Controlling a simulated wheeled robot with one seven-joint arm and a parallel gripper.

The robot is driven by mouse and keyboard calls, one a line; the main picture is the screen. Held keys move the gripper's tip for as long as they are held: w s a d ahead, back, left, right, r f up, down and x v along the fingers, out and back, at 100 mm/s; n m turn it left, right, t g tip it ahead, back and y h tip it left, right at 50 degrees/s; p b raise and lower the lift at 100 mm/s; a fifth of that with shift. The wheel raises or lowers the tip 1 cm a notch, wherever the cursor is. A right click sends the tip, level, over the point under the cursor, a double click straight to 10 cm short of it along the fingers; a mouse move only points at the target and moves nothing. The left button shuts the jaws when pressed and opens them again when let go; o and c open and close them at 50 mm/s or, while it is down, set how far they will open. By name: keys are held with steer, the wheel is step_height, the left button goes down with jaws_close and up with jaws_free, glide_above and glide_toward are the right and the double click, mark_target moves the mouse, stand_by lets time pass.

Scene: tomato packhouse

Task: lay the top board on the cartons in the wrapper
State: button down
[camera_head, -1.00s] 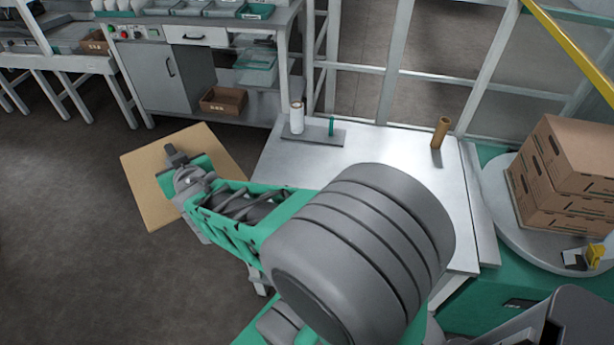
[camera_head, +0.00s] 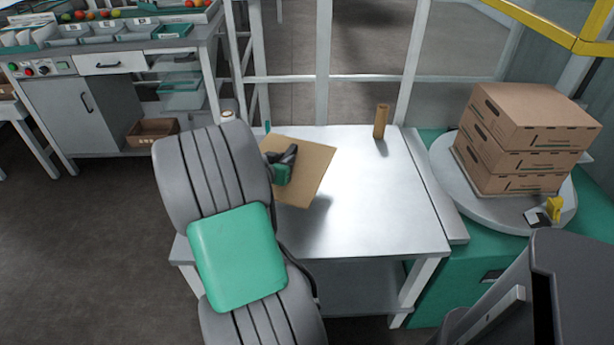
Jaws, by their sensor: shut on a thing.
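The top board (camera_head: 308,165) is a flat tan square sheet. My gripper (camera_head: 284,160) is shut on the board's left part, and the board hangs over the left part of the metal table, casting a shadow on it. My arm hides the board's left edge and part of the fingers. The cartons (camera_head: 525,148) are brown boxes stacked three high at the right. They stand on the round grey turntable (camera_head: 440,178) of the wrapper (camera_head: 430,265), which has a green base. The board is well left of the cartons, apart from them.
The metal table (camera_head: 385,215) is mostly bare, with a brown cardboard tube (camera_head: 381,121) upright at its back. A yellow rail (camera_head: 545,30) crosses above the cartons. A dark grey housing (camera_head: 575,285) stands front right. A grey cabinet (camera_head: 85,115) is at left.

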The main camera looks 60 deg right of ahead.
mark_target(299, 157)
steer(key=d+f, duration=0.1)
steer(key=s+d, duration=0.1)
steer(key=d, duration=0.1)
steer(key=d+f, duration=0.1)
steer(key=d, duration=0.1)
steer(key=shift+s+f, duration=0.3)
steer(key=shift+s, duration=0.1)
steer(key=d+f, duration=0.2)
steer(key=f, duration=0.1)
steer(key=s+d+f+b, duration=0.1)
steer(key=d+f, duration=0.1)
steer(key=shift+d+f, duration=0.1)
steer(key=shift+f, duration=0.05)
step_height(299, 157, down, 3)
steer(key=shift+d+r+b, duration=0.1)
steer(key=shift+b, duration=0.25)
steer(key=shift+f, duration=0.35)
steer(key=c, duration=1.3)
jaws_free()
